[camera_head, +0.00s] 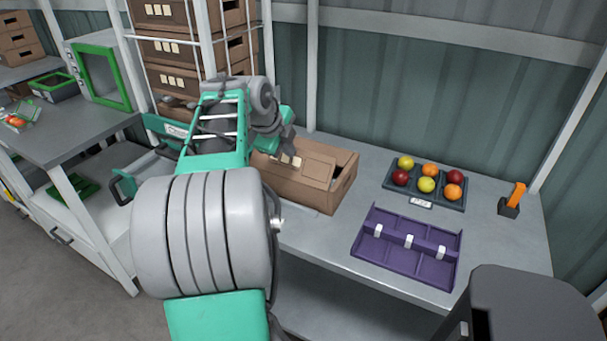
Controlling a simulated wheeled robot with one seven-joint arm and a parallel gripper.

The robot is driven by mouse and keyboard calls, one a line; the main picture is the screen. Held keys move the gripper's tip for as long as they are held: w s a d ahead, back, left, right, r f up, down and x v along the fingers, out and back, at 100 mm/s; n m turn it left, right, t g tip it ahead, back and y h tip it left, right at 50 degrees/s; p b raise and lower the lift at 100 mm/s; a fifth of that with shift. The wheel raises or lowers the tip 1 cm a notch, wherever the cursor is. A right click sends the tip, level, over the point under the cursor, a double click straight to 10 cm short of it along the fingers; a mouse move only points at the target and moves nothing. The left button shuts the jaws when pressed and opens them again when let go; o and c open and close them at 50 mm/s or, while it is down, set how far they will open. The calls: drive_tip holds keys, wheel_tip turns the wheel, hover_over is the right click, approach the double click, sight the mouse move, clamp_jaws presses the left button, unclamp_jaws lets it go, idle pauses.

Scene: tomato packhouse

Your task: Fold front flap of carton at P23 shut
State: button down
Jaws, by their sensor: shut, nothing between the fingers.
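A brown cardboard carton (304,195) stands on the grey metal table, just right of my arm. One flap (319,167) lies across part of its top, and the right end shows a dark hand hole. My arm hides the left part of the carton, so I cannot tell how its front flap stands. My gripper (289,152) is at the carton's upper left, above or against its top; I cannot tell whether it touches. Its fingers are small and partly hidden, and it holds nothing that I can see.
A dark tray (427,204) of several red, orange and yellow tomatoes sits right of the carton. A purple divided tray (400,263) lies in front of it. An orange-handled tool in a dark holder (511,201) stands far right. A rack of brown boxes (168,52) rises behind my arm.

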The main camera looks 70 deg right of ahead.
sight(298, 150)
drive_tip(key=shift+d+f, duration=0.1)
drive_tip(key=shift+s+d+f+b, duration=0.15)
drive_tip(key=shift+d+f+b, duration=0.2)
drive_tip(key=shift+d, duration=0.35)
drive_tip(key=shift+s+d+f+b, duration=0.1)
drive_tip(key=shift+d+f+b, duration=0.1)
drive_tip(key=shift+d+f, duration=0.35)
drive_tip(key=shift+d+r, duration=0.15)
drive_tip(key=shift+d+b+x, duration=0.25)
drive_tip(key=shift+b+x, duration=0.25)
drive_tip(key=shift+x, duration=0.8)
drive_tip(key=shift+r, duration=0.15)
wheel_tip(298, 150, up, 9)
drive_tip(key=p, duration=0.5)
drive_tip(key=shift+p, duration=0.4)
